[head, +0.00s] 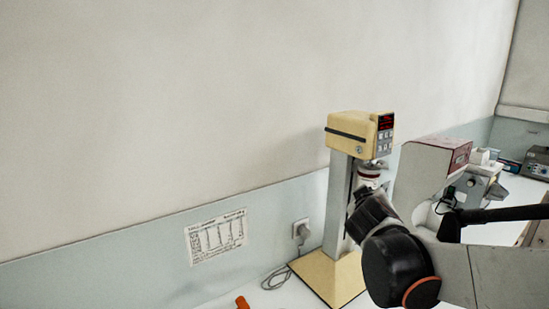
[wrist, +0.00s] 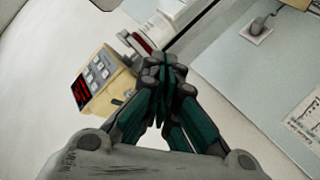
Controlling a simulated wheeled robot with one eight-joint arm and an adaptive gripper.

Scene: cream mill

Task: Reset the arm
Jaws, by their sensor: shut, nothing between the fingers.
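My gripper (wrist: 165,78) shows in the wrist view with its fingertips together and nothing between them. In the head view my arm comes in from the right, and its dark joints hide the gripper's fingers. The cream mill (head: 352,135) stands on the bench behind my arm, with a cream head, a red display and a grey column on a cream base (head: 318,277). In the wrist view the mill's head (wrist: 105,80) is left of my fingers. I cannot tell whether the fingers touch the mill.
A second white machine (head: 425,170) stands right of the mill, with more instruments (head: 537,162) farther right. A socket with a plug (head: 301,230) and a printed sheet (head: 215,237) are on the wall. An orange object (head: 242,302) lies at the bench's lower edge.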

